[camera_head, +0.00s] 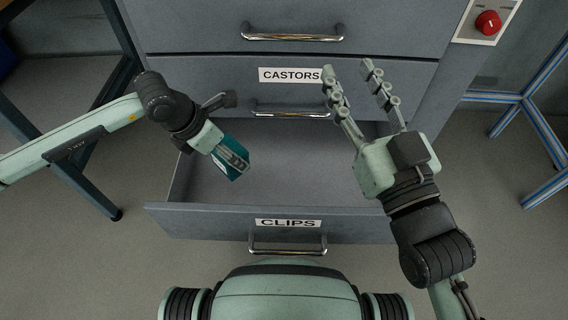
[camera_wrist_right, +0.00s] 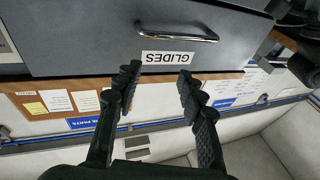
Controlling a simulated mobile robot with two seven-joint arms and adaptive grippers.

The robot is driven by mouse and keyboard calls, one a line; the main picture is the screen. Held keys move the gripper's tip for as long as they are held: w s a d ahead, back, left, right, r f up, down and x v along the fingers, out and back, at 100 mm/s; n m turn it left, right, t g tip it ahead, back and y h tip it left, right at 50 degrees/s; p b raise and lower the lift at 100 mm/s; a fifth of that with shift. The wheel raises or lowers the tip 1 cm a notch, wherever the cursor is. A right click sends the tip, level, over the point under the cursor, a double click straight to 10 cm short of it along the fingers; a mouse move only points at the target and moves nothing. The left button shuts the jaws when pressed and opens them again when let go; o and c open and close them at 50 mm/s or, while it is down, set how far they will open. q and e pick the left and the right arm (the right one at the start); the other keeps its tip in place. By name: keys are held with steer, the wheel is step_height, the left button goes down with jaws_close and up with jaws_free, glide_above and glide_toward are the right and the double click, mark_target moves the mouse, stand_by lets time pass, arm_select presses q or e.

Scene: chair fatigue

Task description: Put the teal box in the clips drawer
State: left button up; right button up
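The teal box (camera_head: 230,160), with a dark picture on its face, is held tilted at the end of my left gripper (camera_head: 222,147), over the left part of the clips drawer. My left fingers are mostly hidden, but the gripper appears shut on the box. The clips drawer (camera_head: 190,217) is pulled out, its label on the front; the part of its floor in view looks empty. My right gripper (camera_head: 348,70) is open and empty, in front of the cabinet to the right of the castors label. In the right wrist view its two fingers (camera_wrist_right: 158,78) are apart with nothing between.
The castors drawer (camera_head: 200,75) above is closed. A red button (camera_head: 488,22) is at the upper right. A blue-striped frame (camera_head: 510,97) stands at the right. A drawer labelled glides (camera_wrist_right: 90,45) shows in the right wrist view.

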arm_select(q)
steer(key=d+f, duration=0.2)
steer(key=d, duration=0.1)
steer(key=w+d+f, duration=0.1)
steer(key=d+f, duration=0.1)
steer(key=d, duration=0.1)
steer(key=w+d+f, duration=0.1)
steer(key=d+f, duration=0.1)
steer(key=d, duration=0.2)
steer(key=shift+w+d+f+b, duration=0.1)
steer(key=shift+w+b, duration=0.05)
steer(key=shift+b, duration=0.25)
step_height(320, 180, down, 4)
steer(key=shift+r+b, duration=0.1)
steer(key=shift+b, duration=0.25)
arm_select(e)
steer(key=r+t, duration=0.1)
steer(key=s+r+t, duration=0.1)
steer(key=r, duration=0.1)
steer(key=r+t+y, duration=0.1)
steer(key=r, duration=0.1)
steer(key=shift+s, duration=0.3)
arm_select(q)
steer(key=shift+f, duration=0.2)
steer(key=o, duration=1.3)
arm_select(e)
steer(key=shift+r, duration=0.1)
